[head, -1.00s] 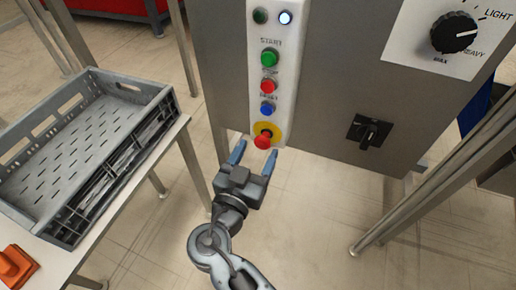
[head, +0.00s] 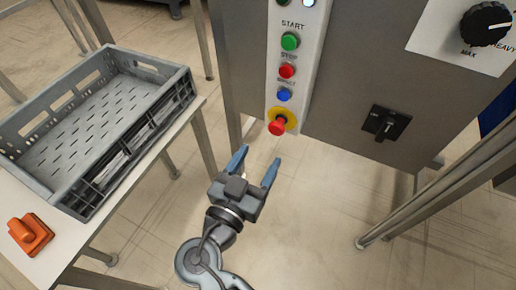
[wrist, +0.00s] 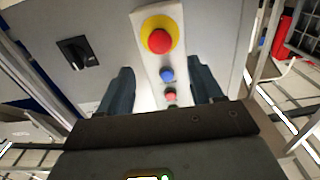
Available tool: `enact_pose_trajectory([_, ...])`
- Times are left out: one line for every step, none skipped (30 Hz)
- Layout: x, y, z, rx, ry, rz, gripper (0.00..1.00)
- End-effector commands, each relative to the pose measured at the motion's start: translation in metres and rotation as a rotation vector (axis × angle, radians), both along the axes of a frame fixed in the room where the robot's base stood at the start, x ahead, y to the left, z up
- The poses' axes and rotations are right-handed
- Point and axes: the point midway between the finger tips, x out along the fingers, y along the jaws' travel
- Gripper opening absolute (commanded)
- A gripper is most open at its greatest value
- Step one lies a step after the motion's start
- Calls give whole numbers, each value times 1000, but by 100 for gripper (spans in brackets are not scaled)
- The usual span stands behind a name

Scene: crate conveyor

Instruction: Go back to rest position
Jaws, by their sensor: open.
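My gripper (head: 257,166) is open and empty in the head view, with its two blue fingers apart. It is in front of and below the control panel (head: 300,52) on the grey machine cabinet. The red emergency button on its yellow base (head: 278,127) is just beyond the fingertips and apart from them. In the wrist view the fingers (wrist: 157,88) show on either side of the panel strip, and the red emergency button (wrist: 159,41) is above them.
A grey crate (head: 190,82) stands on a white table (head: 62,262) at the left, beside an orange block (head: 31,234). A black rotary switch (head: 387,122) and a large dial (head: 485,24) are on the cabinet. A metal leg (head: 425,202) stands at the right. Floor between is clear.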

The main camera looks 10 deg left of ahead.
Motion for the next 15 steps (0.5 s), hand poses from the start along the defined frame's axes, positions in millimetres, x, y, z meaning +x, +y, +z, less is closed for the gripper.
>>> enact_pose_trajectory([0,0,0,0,0,0,66])
enact_pose_trajectory([0,0,0,0,0,0,66])
enact_pose_trajectory([0,0,0,0,0,0,66])
enact_pose_trajectory([0,0,0,0,0,0,66])
enact_pose_trajectory([0,0,0,0,0,0,66])
enact_pose_trajectory([0,0,0,0,1,0,66])
enact_pose_trajectory([0,-1,-1,-1,4,1,66])
enact_pose_trajectory([-1,-2,-3,-3,11,2,66])
enact_pose_trajectory([-2,-5,-8,-6,28,6,66])
enact_pose_trajectory([-4,-9,-13,-10,46,10,66])
enact_pose_trajectory([-7,-14,-20,-15,70,16,66])
enact_pose_trajectory([-11,-22,-31,-22,110,27,66])
enact_pose_trajectory([-15,-29,-40,-27,146,38,66])
enact_pose_trajectory([-20,-36,-50,-33,184,51,66])
enact_pose_trajectory([-29,-47,-65,-39,238,72,66])
